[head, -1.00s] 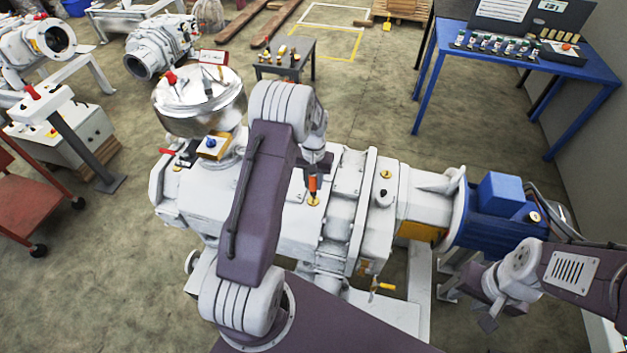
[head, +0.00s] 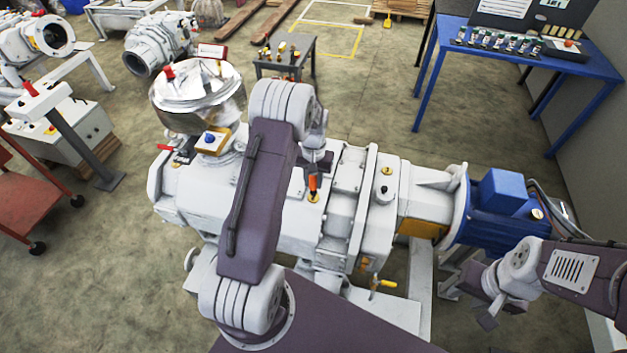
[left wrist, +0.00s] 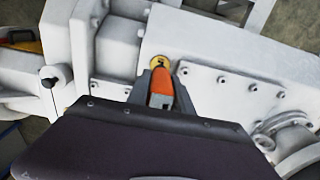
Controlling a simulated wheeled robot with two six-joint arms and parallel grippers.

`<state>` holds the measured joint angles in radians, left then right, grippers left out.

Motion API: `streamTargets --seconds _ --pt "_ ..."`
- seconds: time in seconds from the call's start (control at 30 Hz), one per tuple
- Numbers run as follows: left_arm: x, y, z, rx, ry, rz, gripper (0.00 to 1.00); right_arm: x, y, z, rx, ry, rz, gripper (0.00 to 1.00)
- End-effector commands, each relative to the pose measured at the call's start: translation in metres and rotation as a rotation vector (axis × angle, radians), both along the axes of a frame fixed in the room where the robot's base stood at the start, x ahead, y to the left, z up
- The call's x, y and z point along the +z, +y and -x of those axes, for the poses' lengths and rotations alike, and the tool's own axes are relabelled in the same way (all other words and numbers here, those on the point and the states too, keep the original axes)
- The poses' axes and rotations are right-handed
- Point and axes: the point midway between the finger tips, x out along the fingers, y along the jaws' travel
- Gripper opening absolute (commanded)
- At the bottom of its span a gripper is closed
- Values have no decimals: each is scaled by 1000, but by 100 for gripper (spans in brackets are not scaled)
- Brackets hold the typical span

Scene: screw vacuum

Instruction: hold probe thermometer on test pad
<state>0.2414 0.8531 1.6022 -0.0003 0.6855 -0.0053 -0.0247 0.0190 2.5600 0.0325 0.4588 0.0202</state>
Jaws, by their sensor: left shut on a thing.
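The orange probe thermometer (head: 313,184) is in my left gripper (head: 315,174), its dark lower end pointing down at a round brass-yellow test pad (head: 313,198) on the white pump housing. In the left wrist view the shut jaws (left wrist: 160,100) hold the orange body (left wrist: 160,84), and its tip overlaps the pad (left wrist: 159,62). I cannot tell whether the tip presses on the pad or hovers just above it. My right gripper (head: 487,317) is far to the right, away from the pad, and its jaws are too small to read.
The white pump (head: 230,190) carries a shiny domed vessel (head: 198,95) on the left and a blue motor (head: 500,190) on the right. Another yellow disc (head: 386,171) sits further right. A small grey table (head: 300,68) and a blue bench (head: 470,45) stand behind. Floor between them is clear.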

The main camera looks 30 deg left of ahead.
Motion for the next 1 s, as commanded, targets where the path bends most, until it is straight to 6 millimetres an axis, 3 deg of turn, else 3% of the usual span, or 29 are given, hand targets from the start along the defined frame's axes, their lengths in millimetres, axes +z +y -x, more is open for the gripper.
streamTargets --seconds 1.0 --pt "-8 0 0 0 0 0 0 -4 0 0 0 0 0 36"
